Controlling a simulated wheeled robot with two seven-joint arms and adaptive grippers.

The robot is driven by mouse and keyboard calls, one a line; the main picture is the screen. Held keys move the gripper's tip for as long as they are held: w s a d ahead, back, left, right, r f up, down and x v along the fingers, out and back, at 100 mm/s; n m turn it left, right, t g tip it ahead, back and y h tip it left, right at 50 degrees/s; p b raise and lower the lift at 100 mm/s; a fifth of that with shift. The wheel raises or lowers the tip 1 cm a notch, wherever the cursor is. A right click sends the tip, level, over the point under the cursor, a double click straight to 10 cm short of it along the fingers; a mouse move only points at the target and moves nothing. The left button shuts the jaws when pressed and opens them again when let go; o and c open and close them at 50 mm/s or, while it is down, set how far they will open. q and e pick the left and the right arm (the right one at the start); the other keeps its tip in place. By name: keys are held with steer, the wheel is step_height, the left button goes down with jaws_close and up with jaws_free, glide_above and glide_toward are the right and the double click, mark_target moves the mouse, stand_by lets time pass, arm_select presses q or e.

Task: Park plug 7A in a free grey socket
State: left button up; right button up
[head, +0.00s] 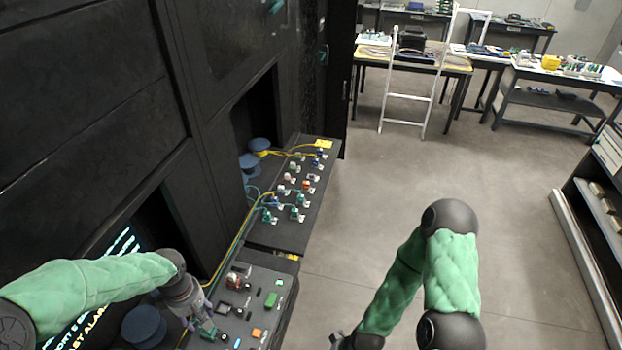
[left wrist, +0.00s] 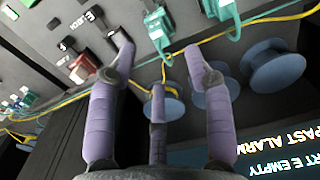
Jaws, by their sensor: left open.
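My left gripper (head: 196,318) hangs over the left edge of the near dark panel. In the left wrist view its purple fingers (left wrist: 165,65) are spread with nothing between them. A green plug (left wrist: 158,32) with a cable stands on the panel just beyond the fingers, apart from them. I cannot read which plug is 7A, and I cannot make out a free grey socket. My right gripper (head: 338,341) is partly cut off at the bottom of the head view.
The far panel (head: 262,234) carries several green, white and orange plugs with yellow and green cables. A red block (left wrist: 84,68) stands on the near panel. Blue spools (left wrist: 276,68) sit beside the panel, near a lit screen (left wrist: 285,145). Open floor lies right.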

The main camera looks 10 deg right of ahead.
arm_select(q)
step_height(320, 180, down, 7)
steer(key=b, duration=0.5)
steer(key=shift+f+b, duration=0.7)
steer(key=shift+b, duration=0.05)
steer(key=shift+b, duration=0.55)
stand_by(0.5)
steer(key=shift+c, duration=0.3)
jaws_close()
steer(key=shift+r, duration=0.15)
steer(key=shift+r+p, duration=1.7)
steer(key=shift+r, duration=1.2)
